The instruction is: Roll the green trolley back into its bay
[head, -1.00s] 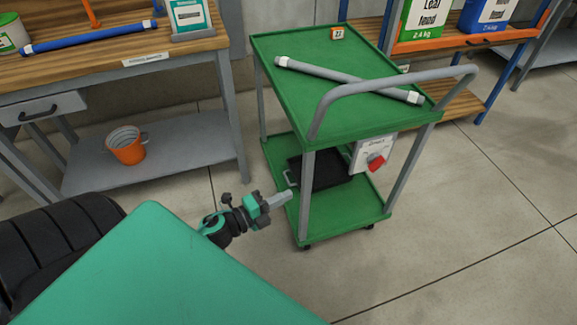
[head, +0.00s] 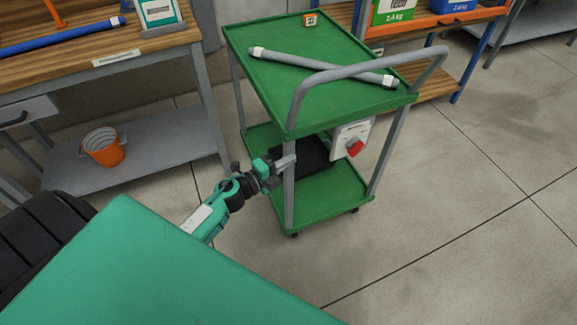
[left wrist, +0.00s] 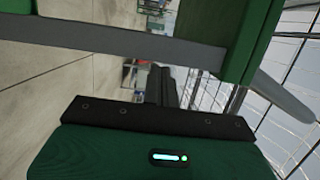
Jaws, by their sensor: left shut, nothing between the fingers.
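The green trolley (head: 335,85) stands in the middle of the head view, with two green shelves, grey posts and a curved grey handle (head: 370,72). A grey pipe with white ends (head: 320,66) lies across its top shelf. My left gripper (head: 287,162) is shut and empty at the trolley's near left post, below the top shelf. I cannot tell whether it touches the post. In the left wrist view a grey post (left wrist: 130,44) crosses the upper part, with a green shelf edge (left wrist: 247,40) at right. My right gripper is not in view. I cannot make out the bay.
A white box with a red knob (head: 354,146) hangs under the trolley top, and a dark tray (head: 312,155) sits below. A workbench (head: 130,50) with an orange bucket (head: 104,147) on its lower shelf stands left. A rack (head: 440,80) stands behind. Floor at right (head: 470,220) is clear.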

